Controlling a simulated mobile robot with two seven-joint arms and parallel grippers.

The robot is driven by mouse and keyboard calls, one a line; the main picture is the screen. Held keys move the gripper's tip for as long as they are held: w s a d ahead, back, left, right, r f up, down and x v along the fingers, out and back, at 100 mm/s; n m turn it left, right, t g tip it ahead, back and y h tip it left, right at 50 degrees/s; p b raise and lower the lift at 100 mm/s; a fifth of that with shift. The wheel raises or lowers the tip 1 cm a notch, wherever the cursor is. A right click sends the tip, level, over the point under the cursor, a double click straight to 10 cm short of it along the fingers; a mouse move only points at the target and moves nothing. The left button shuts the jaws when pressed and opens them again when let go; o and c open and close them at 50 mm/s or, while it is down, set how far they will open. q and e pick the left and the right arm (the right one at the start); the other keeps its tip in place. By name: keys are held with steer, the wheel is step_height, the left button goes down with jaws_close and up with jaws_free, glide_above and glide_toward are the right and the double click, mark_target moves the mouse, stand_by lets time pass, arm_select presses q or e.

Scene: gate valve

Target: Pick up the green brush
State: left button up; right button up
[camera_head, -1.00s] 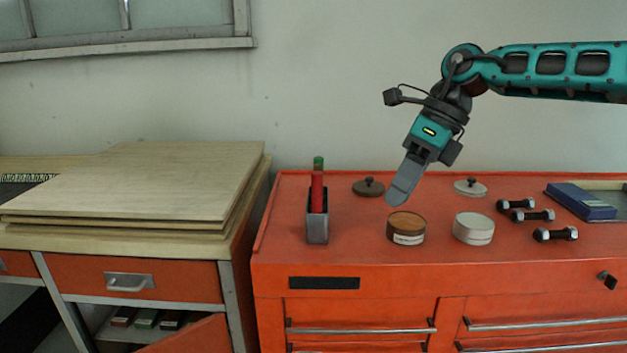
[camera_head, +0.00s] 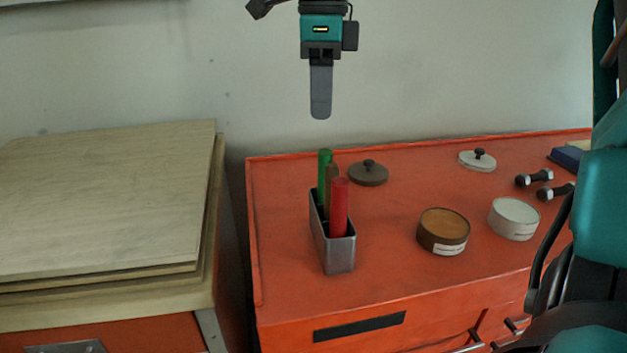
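The green brush (camera_head: 324,170) stands upright at the far end of a narrow grey metal holder (camera_head: 341,257) on the red cabinet top. Only its upper part shows, as a plain green handle. My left gripper is not in view.
A brown lid (camera_head: 369,173) lies right of the holder. A brown round tin (camera_head: 443,231), a white tin (camera_head: 513,219) and a white lid (camera_head: 477,160) are farther right, with dumbbells (camera_head: 534,178). Stacked boards (camera_head: 100,205) lie left. My own arm blocks the right edge.

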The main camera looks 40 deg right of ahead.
mark_target(325, 151)
steer(key=f, duration=1.1)
steer(key=shift+s+d+f, duration=0.2)
steer(key=shift+d, duration=0.05)
jaws_close()
